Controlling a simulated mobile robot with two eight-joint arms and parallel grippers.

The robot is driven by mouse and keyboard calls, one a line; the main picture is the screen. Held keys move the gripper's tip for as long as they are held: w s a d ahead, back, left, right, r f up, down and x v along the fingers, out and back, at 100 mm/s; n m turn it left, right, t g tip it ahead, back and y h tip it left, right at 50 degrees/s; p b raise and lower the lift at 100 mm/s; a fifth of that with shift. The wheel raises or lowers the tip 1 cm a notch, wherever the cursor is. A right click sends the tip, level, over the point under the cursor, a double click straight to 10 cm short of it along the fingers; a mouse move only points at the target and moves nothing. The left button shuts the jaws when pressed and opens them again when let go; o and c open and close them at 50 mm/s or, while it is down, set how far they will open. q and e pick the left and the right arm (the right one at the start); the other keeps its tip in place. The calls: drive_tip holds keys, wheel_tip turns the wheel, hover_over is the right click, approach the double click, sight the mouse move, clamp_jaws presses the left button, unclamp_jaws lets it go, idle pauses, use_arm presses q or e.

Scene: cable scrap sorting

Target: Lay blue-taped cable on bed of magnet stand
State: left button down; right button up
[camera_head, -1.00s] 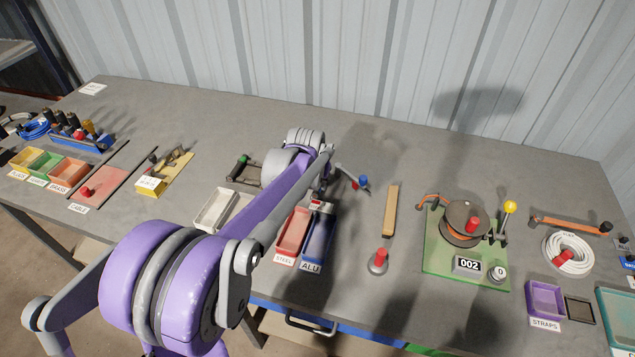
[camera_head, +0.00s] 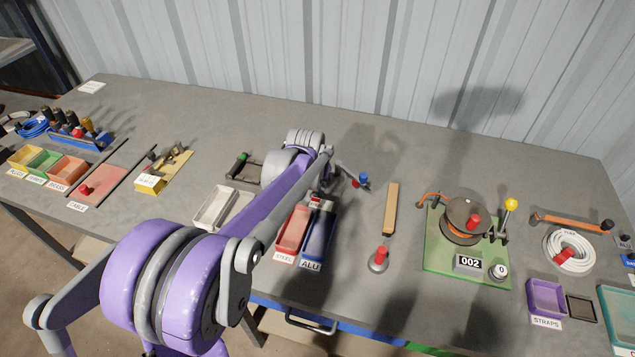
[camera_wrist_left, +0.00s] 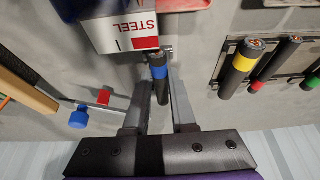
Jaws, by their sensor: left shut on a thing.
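My left gripper (camera_wrist_left: 158,112) is shut on a short black cable with blue tape (camera_wrist_left: 158,73), seen in the left wrist view. The bare end of the cable points away from the wrist, close to a white-and-red block marked STEEL (camera_wrist_left: 120,32). I cannot tell whether the cable touches anything below it. A grey bar with a red part and a blue knob (camera_wrist_left: 78,119), apparently part of the magnet stand, lies to the left of the fingers. The blue knob also shows in the head view (camera_head: 363,178). There my arm hides the fingers and cable. My right gripper is out of view.
A dark rack holds cables with yellow (camera_wrist_left: 242,64), red and green tape, right of my fingers in the left wrist view. In the head view, a red STEEL tray (camera_head: 292,230) and blue ALU tray (camera_head: 319,235) stand below my arm. A wooden bar (camera_head: 391,208) lies to the right.

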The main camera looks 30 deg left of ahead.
use_arm(q)
drive_tip(key=shift+f, duration=0.1)
idle(0.3)
drive_tip(key=c, duration=0.7)
unclamp_jaws()
drive_tip(key=shift+o, duration=0.2)
drive_tip(key=shift+r+p, duration=2.05)
drive_tip(key=shift+r, duration=1.55)
drive_tip(key=shift+f, duration=0.1)
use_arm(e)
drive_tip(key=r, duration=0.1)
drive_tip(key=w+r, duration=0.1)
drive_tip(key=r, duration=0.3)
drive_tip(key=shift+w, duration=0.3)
